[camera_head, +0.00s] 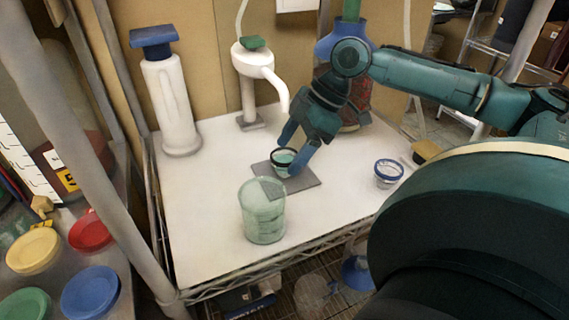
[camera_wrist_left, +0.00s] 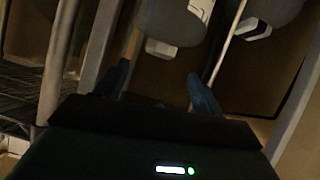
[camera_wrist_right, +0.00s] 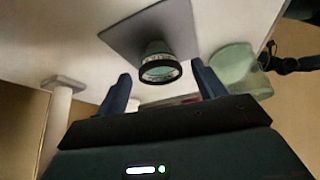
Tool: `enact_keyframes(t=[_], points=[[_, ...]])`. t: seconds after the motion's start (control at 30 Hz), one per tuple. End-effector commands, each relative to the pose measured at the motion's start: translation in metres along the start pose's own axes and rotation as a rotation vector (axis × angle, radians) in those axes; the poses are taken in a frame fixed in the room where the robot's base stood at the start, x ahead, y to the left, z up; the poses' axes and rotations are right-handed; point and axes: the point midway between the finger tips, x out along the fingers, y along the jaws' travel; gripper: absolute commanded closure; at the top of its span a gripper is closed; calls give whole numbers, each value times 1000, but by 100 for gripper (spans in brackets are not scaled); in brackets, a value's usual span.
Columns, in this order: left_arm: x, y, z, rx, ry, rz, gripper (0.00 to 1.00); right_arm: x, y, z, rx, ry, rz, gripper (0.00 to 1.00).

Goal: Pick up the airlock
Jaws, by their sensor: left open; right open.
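A small clear cup-like piece with a black rim (camera_head: 283,163), which looks like the airlock, stands on a grey square mat (camera_head: 310,182) on the white table. My right gripper (camera_head: 287,158) is open, with its blue fingers on either side of this piece. In the right wrist view the piece (camera_wrist_right: 159,70) sits between the open fingertips (camera_wrist_right: 160,84); I cannot tell whether they touch it. My left gripper (camera_wrist_left: 160,82) is open and empty in the left wrist view, away from the table.
A pale green jar (camera_head: 263,215) stands just in front of the mat. A blue-rimmed clear cup (camera_head: 388,174) is to the right. A white cylinder (camera_head: 172,105) and a white tap (camera_head: 250,80) stand behind. Coloured lids (camera_head: 90,291) lie on the left shelf. The table's front left is clear.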

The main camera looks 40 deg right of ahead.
Motion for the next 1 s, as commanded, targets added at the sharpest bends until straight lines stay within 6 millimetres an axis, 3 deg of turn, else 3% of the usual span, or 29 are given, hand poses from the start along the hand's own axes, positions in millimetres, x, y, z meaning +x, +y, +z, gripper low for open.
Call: enact_keyframes(t=[0.1, 0.3, 0.67, 1.0], points=[[4, 0, 5, -12, 7, 5, 32, 18, -1, 5, 4, -11, -3, 30], [7, -1, 5, -28, 21, 8, 32, 32, -1, 3, 2, -5, -2, 30], [6, -1, 2, -36, 27, 6, 32, 34, 0, 1, 2, 0, -1, 31], [6, -1, 3, -36, 26, 6, 32, 33, 0, 1, 2, 0, 0, 59]])
